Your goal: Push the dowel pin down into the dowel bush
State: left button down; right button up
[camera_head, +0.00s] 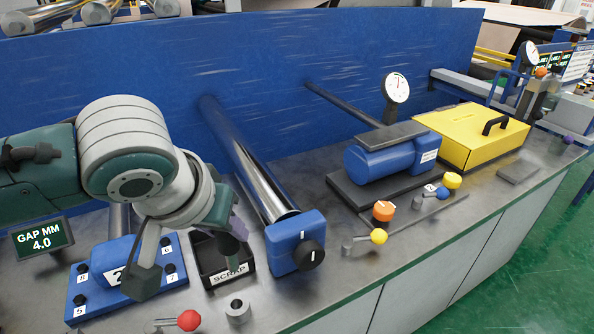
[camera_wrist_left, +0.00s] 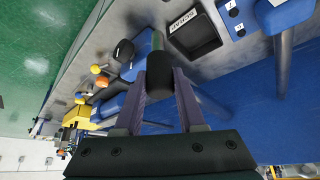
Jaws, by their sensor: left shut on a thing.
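My left gripper (camera_head: 236,220) hangs over the scrap tray, left of the blue roller end block. It is shut on a dark cylindrical piece (camera_head: 232,243), which I take to be the dowel pin. In the left wrist view, the black piece (camera_wrist_left: 159,78) with a green end sits between the purple fingers of the left gripper (camera_wrist_left: 164,80). The dowel bush (camera_head: 238,311), a short grey ring with a dark hole, stands on the bench near the front edge, below and apart from the held piece. I cannot pick out the bush in the left wrist view. My right gripper is not in view.
The black scrap tray (camera_head: 222,277) is behind the bush. A blue end block (camera_head: 296,243) with a black knob stands to its right, and a red-knobbed lever (camera_head: 188,320) to its left. A numbered blue block (camera_head: 90,295) lies further left. Bench right of the bush is clear.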

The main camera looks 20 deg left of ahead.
aim_at(222, 251)
pick_arm(q)
jog(key=shift+n, duration=0.3)
jog(key=f+b, duration=0.1)
jog(key=f, duration=0.1)
jog(key=w+a+f+b, duration=0.1)
jog(key=f, duration=0.2)
jog(key=a+f+b, duration=0.1)
jog(key=f, duration=0.1)
jog(key=shift+w+a+f, duration=0.15)
jog(key=shift+w, duration=0.05)
jog(key=shift+a+f, duration=0.1)
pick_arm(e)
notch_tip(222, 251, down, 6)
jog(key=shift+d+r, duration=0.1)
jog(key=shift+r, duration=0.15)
pick_arm(q)
jog(key=shift+s+r+p, duration=0.1)
jog(key=shift+r+p, duration=0.1)
jog(key=shift+p, duration=0.1)
notch_tip(222, 251, down, 7)
jog(key=b, duration=0.4)
jog(key=shift+r, duration=0.15)
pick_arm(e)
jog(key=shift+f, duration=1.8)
pick_arm(q)
jog(key=shift+p, duration=0.3)
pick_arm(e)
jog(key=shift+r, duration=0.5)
